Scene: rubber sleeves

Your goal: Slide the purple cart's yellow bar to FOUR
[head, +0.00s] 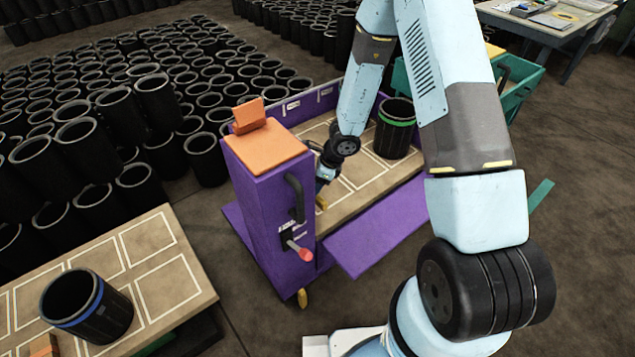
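The purple cart (262,205) stands in the middle of the head view. Its upright end post has an orange top (265,153), a black handle (295,198) and a lever with a pink-red knob (304,253). Its tan bed (356,178) has white outlined cells. My gripper (322,192) is low over the bed, just behind the post, and partly hidden by it. A small yellow piece shows at its tip; I cannot tell whether this is the yellow bar or part of my gripper. No marking FOUR is readable. I cannot tell whether the gripper is open or shut.
A black sleeve with a green band (395,130) stands on the cart bed. A purple flap (375,228) hangs at the near side. A table (160,268) at left holds a blue-banded sleeve (88,306). Many black sleeves fill the floor behind. A green cart (516,80) stands at right.

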